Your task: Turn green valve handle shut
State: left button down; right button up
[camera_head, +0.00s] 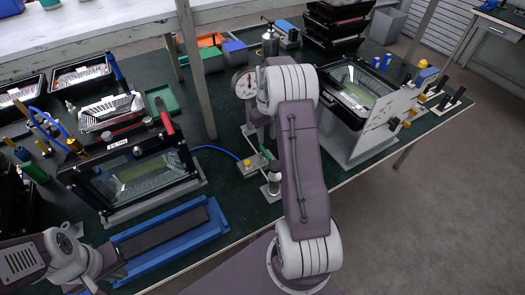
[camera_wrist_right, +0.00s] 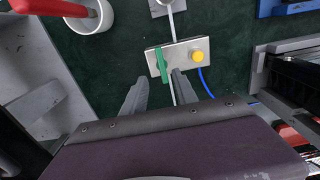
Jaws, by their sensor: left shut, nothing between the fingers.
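The green valve handle (camera_wrist_right: 161,65) sits on a small metal block (camera_wrist_right: 178,60) beside a round yellow cap (camera_wrist_right: 198,56). In the right wrist view the handle points up and down, across the block's long side. The handle (camera_head: 265,153) and yellow cap (camera_head: 247,163) also show in the head view, just left of my right arm. My right gripper (camera_wrist_right: 162,78) is open, its fingertips near the handle's lower end, one on each side; contact cannot be told. My left gripper (camera_head: 112,272) is shut and empty at lower left.
A blue tray (camera_head: 175,240) lies in front of that housing. A dial gauge (camera_head: 244,83) stands behind the block. A white panel (camera_head: 385,122) stands at right.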

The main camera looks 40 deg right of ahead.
aim_at(266, 152)
notch_tip(266, 152, down, 9)
jog(key=shift+a+r, duration=0.15)
jog(key=shift+r, duration=0.05)
grip_shut()
